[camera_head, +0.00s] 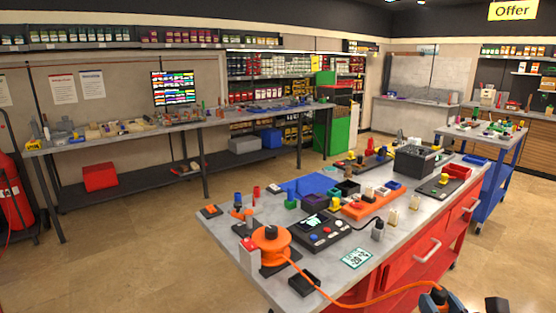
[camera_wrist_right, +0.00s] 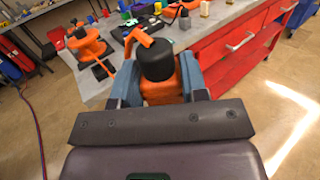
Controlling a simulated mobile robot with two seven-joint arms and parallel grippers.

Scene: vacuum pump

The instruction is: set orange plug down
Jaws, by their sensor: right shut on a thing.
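My right gripper (camera_head: 438,302) shows at the bottom right of the head view, in front of the red drawers. In the wrist view my right gripper (camera_wrist_right: 159,85) is shut on the orange plug (camera_wrist_right: 157,92), its blue-grey fingers on either side. The plug has a black round upper part and an orange lower part. An orange cable (camera_head: 350,304) runs from the orange reel (camera_head: 270,242) at the workbench's near left towards my right gripper. The reel also shows in the wrist view (camera_wrist_right: 87,46). The plug is beyond the workbench's front edge. My left gripper is out of view.
The grey workbench top (camera_head: 340,279) has a bare strip along its front. A black control box (camera_head: 318,231), a small black tray (camera_head: 303,284) and a white-and-green card (camera_head: 357,259) lie near it. Red drawers (camera_head: 405,268) with handles face the floor.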

